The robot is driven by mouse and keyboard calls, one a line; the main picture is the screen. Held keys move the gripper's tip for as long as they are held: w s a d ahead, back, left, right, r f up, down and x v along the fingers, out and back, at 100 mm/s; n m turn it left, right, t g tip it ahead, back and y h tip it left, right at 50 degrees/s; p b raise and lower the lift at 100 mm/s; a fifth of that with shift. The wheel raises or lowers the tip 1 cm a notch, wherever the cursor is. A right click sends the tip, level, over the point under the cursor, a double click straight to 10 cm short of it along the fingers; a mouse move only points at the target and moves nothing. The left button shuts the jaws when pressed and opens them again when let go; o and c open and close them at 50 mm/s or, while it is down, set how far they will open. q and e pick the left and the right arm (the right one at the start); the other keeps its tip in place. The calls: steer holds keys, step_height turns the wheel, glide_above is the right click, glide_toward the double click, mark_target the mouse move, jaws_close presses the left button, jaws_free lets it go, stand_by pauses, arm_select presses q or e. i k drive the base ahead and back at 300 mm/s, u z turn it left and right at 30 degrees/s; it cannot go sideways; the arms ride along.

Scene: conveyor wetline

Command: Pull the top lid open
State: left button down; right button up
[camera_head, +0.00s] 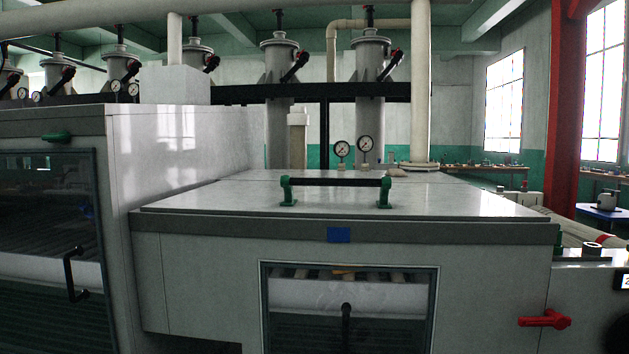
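The top lid (215,205) is a flat, light grey panel on top of the machine in the middle of the view, and it looks shut. A blue label (339,235) sits on the lid's front edge. Neither of my grippers shows in the head view, and nothing is touching the handle.
Below the lid is a glass window (350,310) with a black handle. A taller cabinet (175,140) stands at the left. Two gauges (364,143) and a vertical pipe (420,80) rise behind the lid. A red lever (545,319) sticks out at the right front.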

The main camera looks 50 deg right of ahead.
mark_target(333, 198)
steer(key=z, duration=0.65)
steer(key=i, duration=0.95)
steer(key=z, duration=0.9)
